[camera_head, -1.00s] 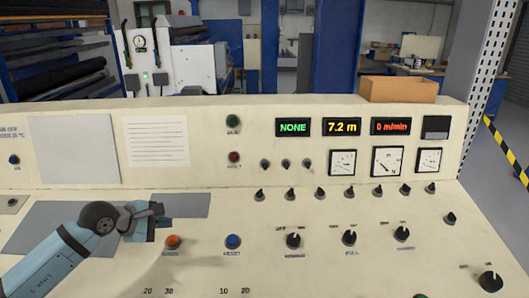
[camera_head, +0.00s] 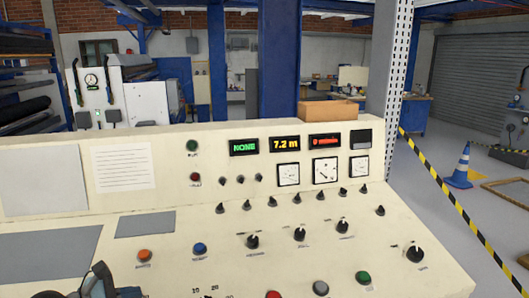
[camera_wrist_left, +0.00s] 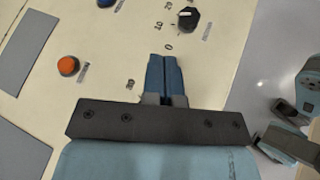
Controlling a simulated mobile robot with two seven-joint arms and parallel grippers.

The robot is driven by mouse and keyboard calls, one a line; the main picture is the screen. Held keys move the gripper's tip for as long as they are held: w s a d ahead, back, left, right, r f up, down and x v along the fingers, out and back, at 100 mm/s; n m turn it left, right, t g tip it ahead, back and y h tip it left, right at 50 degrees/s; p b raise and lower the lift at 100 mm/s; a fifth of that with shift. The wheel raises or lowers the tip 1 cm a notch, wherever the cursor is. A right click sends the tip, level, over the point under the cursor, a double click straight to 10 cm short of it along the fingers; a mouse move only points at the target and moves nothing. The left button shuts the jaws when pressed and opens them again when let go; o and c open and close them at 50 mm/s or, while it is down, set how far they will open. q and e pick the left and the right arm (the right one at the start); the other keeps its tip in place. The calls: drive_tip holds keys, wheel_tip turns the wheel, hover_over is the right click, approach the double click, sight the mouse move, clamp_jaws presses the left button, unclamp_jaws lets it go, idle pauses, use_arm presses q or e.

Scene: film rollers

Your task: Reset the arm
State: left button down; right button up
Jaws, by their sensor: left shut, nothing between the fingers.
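My left gripper (camera_head: 128,292) shows only partly at the bottom left edge of the head view, low over the front of the cream control console (camera_head: 300,225). In the left wrist view its two blue fingers (camera_wrist_left: 165,72) are shut together with nothing between them. They point over the panel, with an orange button (camera_wrist_left: 68,66) to their left and a black knob (camera_wrist_left: 188,18) beyond their tips. Grey and teal parts, seemingly of my right arm, show at the right edge of the wrist view; its jaws cannot be made out.
The console carries buttons, including an orange one (camera_head: 145,255) and a blue one (camera_head: 200,249), several black knobs, dials and lit displays (camera_head: 285,144). A cardboard box (camera_head: 328,110) stands behind it. A striped tape barrier (camera_head: 455,205) and a blue cone (camera_head: 462,168) are at the right.

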use_arm(q)
drive_tip(key=s+d+f+n+t, duration=0.2)
drive_tip(key=n, duration=0.6)
drive_tip(key=s+d+f+n+t, duration=0.2)
drive_tip(key=n+t, duration=0.1)
drive_tip(key=n, duration=0.5)
drive_tip(key=s+d+f+n+t, duration=0.1)
drive_tip(key=s+d+n+t, duration=0.1)
drive_tip(key=n, duration=0.5)
drive_tip(key=shift+s+f+n, duration=0.4)
drive_tip(key=shift+s, duration=0.1)
drive_tip(key=s+d+f+n+g+y, duration=0.3)
drive_tip(key=s+f+n, duration=0.55)
drive_tip(key=n, duration=0.35)
drive_tip(key=s+d+f+n+g+y, duration=0.2)
drive_tip(key=s+f+n+g+y, duration=0.15)
drive_tip(key=s+f+n, duration=0.65)
wheel_tip(320, 180, up, 14)
drive_tip(key=w+n+t+p, duration=0.1)
drive_tip(key=w+p, duration=0.2)
drive_tip(key=p, duration=1.1)
drive_tip(key=shift+a+n, duration=0.3)
drive_tip(key=shift+a, duration=0.15)
use_arm(e)
wheel_tip(320, 180, up, 12)
drive_tip(key=d, duration=0.1)
drive_tip(key=shift+s+r+n, duration=0.15)
drive_tip(key=shift+n, duration=0.15)
drive_tip(key=shift+r+t, duration=0.3)
